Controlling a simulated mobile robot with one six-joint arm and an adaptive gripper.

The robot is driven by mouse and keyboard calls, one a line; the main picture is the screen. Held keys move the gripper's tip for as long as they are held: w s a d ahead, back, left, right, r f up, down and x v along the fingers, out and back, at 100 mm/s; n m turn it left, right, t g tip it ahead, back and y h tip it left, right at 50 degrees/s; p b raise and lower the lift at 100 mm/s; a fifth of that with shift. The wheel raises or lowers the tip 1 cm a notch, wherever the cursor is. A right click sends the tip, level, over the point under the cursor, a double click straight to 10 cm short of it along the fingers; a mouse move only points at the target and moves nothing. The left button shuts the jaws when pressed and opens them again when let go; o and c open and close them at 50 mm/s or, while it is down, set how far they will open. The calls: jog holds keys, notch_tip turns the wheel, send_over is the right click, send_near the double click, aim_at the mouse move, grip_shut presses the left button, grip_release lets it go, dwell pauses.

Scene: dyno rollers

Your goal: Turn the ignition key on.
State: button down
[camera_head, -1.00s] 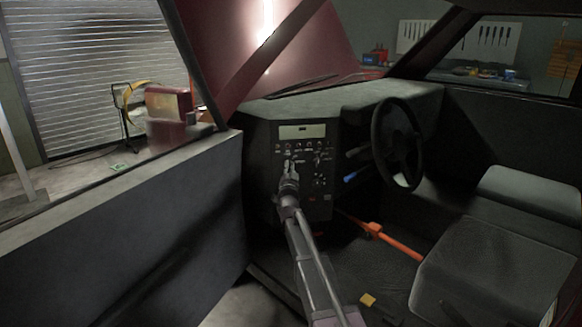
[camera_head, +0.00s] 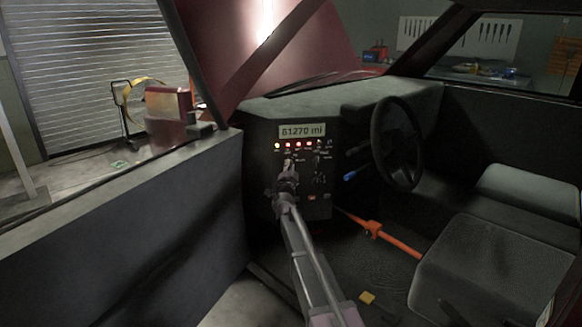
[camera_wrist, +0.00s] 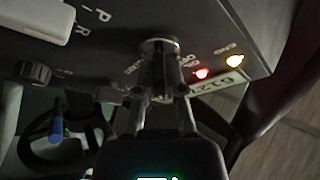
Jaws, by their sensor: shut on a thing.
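My gripper (camera_head: 289,168) is at the dark dashboard panel (camera_head: 322,208), below the row of indicator lights. In the wrist view, my gripper (camera_wrist: 161,88) has its fingers closed on the ignition key, against a round metal switch (camera_wrist: 160,46). The key itself is mostly hidden between the fingers, so its exact angle is hard to tell. The panel's display (camera_head: 302,130) is lit and reads 61270 mi. Amber and red indicator lights (camera_head: 298,144) glow below it. A red light (camera_wrist: 202,73) and an amber light (camera_wrist: 234,61) also show close up.
The steering wheel (camera_head: 398,145) is right of the panel, with a blue-tipped lever (camera_head: 349,175) beside it. An orange bar (camera_head: 385,236) lies across the footwell near the seat (camera_head: 490,270). The open door (camera_head: 120,230) stands at left.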

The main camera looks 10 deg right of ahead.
jog(key=c, duration=0.7)
grip_release()
jog(key=shift+w, duration=0.1)
jog(key=shift+s+a+f+n+y, duration=0.3)
jog(key=shift+s+n+y, duration=0.2)
jog(key=shift+n, duration=0.1)
jog(key=s+a+f+n+g+y, duration=0.3)
jog(key=s+f+n+g+y, duration=0.15)
jog(key=s+f, duration=0.45)
jog(key=s+a+f+n+g+y, duration=0.25)
jog(key=s+f+n+g, duration=0.4)
jog(key=s, duration=0.35)
jog(key=s+d+f+g+h, duration=0.1)
jog(key=s+d+f+g, duration=0.15)
jog(key=s, duration=0.65)
jog(key=s+d+f+g+h, duration=0.15)
jog(key=s+g, duration=0.25)
jog(key=s, duration=0.4)
jog(key=s+d+f+g, duration=0.3)
jog(key=s, duration=0.6)
jog(key=r+p, duration=2.7)
jog(key=shift+w+a+r+p, duration=0.1)
jog(key=shift+w+a+p, duration=0.05)
jog(key=shift+w+p, duration=0.15)
